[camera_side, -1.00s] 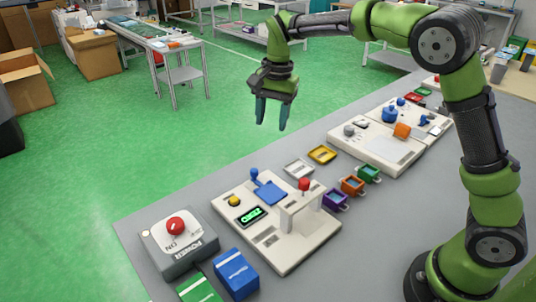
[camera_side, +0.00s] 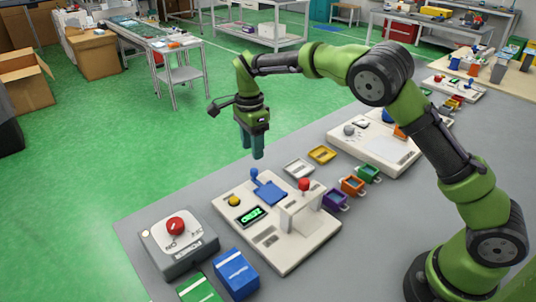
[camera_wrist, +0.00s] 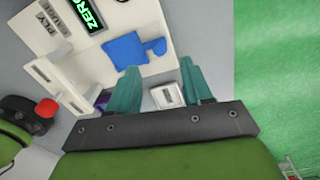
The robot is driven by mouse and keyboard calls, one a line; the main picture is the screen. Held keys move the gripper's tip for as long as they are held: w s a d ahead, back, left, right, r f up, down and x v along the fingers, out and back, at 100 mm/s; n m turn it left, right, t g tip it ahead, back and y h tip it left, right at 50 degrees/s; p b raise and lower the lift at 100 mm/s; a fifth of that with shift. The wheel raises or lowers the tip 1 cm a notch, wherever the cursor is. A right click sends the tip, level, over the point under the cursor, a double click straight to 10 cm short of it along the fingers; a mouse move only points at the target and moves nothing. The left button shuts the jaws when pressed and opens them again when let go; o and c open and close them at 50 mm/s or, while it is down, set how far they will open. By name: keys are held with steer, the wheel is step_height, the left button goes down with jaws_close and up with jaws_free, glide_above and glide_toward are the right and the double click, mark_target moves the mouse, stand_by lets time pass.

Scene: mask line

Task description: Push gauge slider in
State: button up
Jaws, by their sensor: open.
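The gauge station is a cream panel (camera_side: 285,256) on the grey bench, also in the wrist view (camera_wrist: 155,68). It has a green-lit display (camera_side: 253,216), which reads ZERO in the wrist view (camera_wrist: 83,22). A blue plate (camera_side: 271,193) with an upright blue knob (camera_side: 254,174) sits at its far edge; the wrist view shows the plate (camera_wrist: 122,50) and knob (camera_wrist: 157,46). I cannot tell which part is the gauge slider. My gripper (camera_side: 251,150) is open, empty and pointing down, above and beyond the blue knob. Its teal fingers show in the wrist view (camera_wrist: 160,75).
A red knob (camera_side: 304,184) stands on a cream bridge on the panel. A grey power box with a red button (camera_side: 175,226) and a blue box (camera_side: 236,274) are nearby.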

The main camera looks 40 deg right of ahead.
mark_target(254, 169)
step_height(254, 169, down, 7)
steer(key=shift+s+f, duration=0.15)
steer(key=shift+f, duration=0.05)
jaws_close()
stand_by(0.4)
